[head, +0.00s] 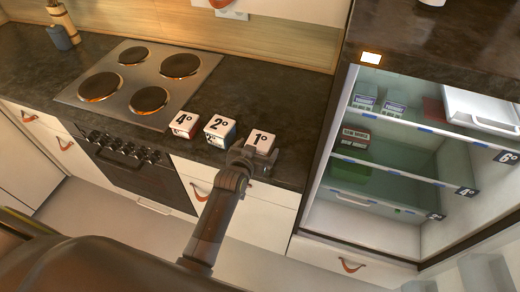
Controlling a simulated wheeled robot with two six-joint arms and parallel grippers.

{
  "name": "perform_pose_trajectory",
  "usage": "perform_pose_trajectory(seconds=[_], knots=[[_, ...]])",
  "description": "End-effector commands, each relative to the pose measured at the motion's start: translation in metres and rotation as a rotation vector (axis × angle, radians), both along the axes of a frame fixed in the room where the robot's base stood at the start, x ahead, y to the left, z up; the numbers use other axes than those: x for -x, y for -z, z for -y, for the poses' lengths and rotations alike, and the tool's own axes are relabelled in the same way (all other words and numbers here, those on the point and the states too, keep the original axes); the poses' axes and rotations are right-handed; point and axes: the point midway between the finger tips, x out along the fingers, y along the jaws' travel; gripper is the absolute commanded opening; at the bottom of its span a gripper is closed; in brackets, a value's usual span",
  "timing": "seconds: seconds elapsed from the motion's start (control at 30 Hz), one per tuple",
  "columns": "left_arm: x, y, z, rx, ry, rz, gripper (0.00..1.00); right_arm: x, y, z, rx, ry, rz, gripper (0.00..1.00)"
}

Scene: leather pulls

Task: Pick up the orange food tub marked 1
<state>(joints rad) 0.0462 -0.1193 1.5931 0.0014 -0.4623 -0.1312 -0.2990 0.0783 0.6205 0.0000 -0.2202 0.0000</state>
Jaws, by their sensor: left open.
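A small tub with a white lid marked "1°" (262,138) stands on the dark countertop (285,108) near its front edge. Its lower sides are mostly hidden by my gripper, so I cannot tell their colour. My left gripper (254,157) is at the near side of this tub, open, with its fingers close around or against it; I cannot tell if they touch. To the left stand a tub marked "2°" (219,128), with blue on its side, and a tub marked "4°" (185,123), with red on its side. My right gripper is not in view.
A hob (140,85) with round plates lies left of the tubs. An open fridge (400,150) with shelves and several packages stands to the right. Drawers with leather pulls (200,194) sit below the counter. The counter behind the tubs is clear.

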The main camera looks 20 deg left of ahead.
Motion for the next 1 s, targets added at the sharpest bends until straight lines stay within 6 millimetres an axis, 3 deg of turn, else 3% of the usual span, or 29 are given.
perform_pose_trajectory(seconds=[0.03, 0.2, 0.6, 1.0], knots=[[-0.005, 0.008, 0.001, 0.000, 0.001, 0.001, 0.94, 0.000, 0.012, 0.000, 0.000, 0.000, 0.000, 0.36], [-0.020, 0.013, 0.002, 0.000, 0.001, 0.001, 0.94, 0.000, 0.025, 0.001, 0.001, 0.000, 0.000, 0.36], [-0.025, 0.011, 0.002, 0.001, 0.000, -0.001, 0.94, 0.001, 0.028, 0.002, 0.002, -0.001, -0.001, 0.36], [-0.025, 0.012, 0.002, 0.001, 0.000, -0.001, 0.41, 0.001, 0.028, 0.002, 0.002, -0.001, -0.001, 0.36]])
